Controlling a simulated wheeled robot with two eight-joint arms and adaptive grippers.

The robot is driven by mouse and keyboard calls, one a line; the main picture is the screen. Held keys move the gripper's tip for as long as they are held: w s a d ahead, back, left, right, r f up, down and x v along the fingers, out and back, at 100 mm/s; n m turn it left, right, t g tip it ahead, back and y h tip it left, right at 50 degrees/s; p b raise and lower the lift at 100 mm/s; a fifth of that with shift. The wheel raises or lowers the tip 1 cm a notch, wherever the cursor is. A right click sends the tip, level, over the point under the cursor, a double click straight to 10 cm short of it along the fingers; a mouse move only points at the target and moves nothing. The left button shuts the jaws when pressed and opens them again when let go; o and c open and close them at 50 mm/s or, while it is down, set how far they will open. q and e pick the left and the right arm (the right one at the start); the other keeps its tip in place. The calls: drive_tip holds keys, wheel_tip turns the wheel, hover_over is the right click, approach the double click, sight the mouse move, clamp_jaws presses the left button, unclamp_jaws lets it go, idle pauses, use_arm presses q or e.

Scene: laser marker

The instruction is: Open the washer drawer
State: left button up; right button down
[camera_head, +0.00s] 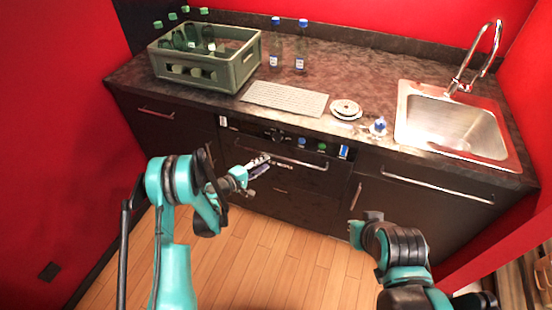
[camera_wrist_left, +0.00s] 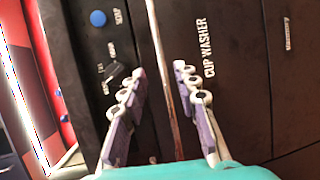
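The washer drawer (camera_head: 300,180) is a dark front in the counter, below a control panel; it looks closed. Its long metal handle (camera_head: 290,159) runs along the top. In the left wrist view the drawer (camera_wrist_left: 225,100) bears the words CUP WASHER, and the handle (camera_wrist_left: 166,60) runs between my fingers. My left gripper (camera_head: 262,163) is at the left part of the handle. Its fingers (camera_wrist_left: 156,82) are apart, one on each side of the bar, with gaps showing. My right gripper (camera_head: 364,222) is low, in front of the right cabinet; its fingers do not show clearly.
On the counter stand a green crate (camera_head: 228,78) with bottles, two bottles with blue caps (camera_head: 301,52), a drain mat (camera_head: 285,98), a small stack of plates (camera_head: 346,108) and a sink (camera_head: 450,120). The wooden floor (camera_head: 285,265) before the drawer is clear between my arms.

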sight(276, 157)
use_arm(q)
drive_tip(key=b+x, duration=0.2)
drive_tip(key=x, duration=0.5)
drive_tip(key=shift+w+d+f, duration=0.2)
drive_tip(key=shift+w+d, duration=0.05)
drive_tip(key=shift+w, duration=0.05)
clamp_jaws()
